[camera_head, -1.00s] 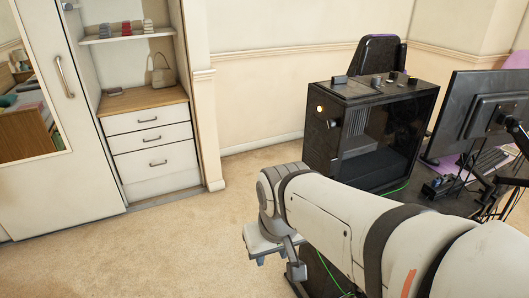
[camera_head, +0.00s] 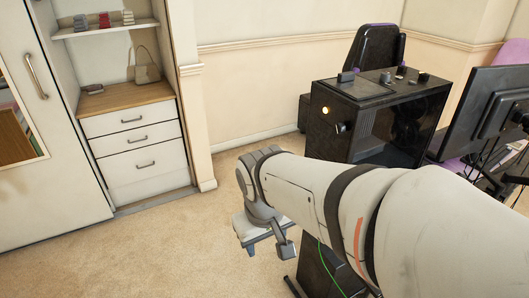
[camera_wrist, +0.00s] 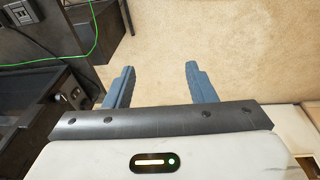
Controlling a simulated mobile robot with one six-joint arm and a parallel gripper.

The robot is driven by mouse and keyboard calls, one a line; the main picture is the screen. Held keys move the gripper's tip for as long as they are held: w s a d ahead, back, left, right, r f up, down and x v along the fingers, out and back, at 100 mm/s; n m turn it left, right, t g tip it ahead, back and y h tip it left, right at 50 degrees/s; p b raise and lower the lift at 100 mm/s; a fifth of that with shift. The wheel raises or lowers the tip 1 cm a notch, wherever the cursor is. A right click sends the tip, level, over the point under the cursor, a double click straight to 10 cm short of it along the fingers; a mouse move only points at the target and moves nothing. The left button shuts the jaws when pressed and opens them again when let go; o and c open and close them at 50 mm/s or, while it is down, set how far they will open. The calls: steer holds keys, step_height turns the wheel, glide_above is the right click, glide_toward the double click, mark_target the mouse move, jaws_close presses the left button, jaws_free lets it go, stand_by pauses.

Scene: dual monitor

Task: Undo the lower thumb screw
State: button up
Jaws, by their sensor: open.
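I cannot make out the lower thumb screw in either view. My gripper (camera_head: 268,248) hangs low over the carpet, left of and in front of the case, apart from it. In the wrist view, my gripper's two blue fingers (camera_wrist: 160,82) are spread apart, with only carpet visible between them.
A black monitor (camera_head: 489,97) stands at the right, and a dark chair (camera_head: 374,48) is behind the case. White drawers (camera_head: 133,138) stand at the left. A green cable (camera_wrist: 94,32) runs beside dark furniture in the wrist view. Carpet (camera_head: 170,245) at left is clear.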

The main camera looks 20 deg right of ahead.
steer(key=w+d+f+n+g+h+b, duration=0.1)
steer(key=w+d+f+n+g+h, duration=0.3)
steer(key=d, duration=0.4)
steer(key=w+d+f+n+g+h+b, duration=0.1)
steer(key=w+d+f+n+g+h, duration=0.15)
steer(key=d+h, duration=0.4)
steer(key=w+d+f+n+t+h+b, duration=0.1)
steer(key=w+d+f+n+t+h, duration=0.25)
steer(key=w+n, duration=0.2)
steer(key=w+d+f+n+t+h, duration=0.3)
steer(key=w+f+n, duration=0.15)
steer(key=w, duration=0.25)
steer(key=d, duration=0.7)
steer(key=shift+w+f+p, duration=0.15)
steer(key=shift+w+p, duration=0.2)
steer(key=shift+d, duration=0.1)
steer(key=c, duration=1)
steer(key=shift+o, duration=0.2)
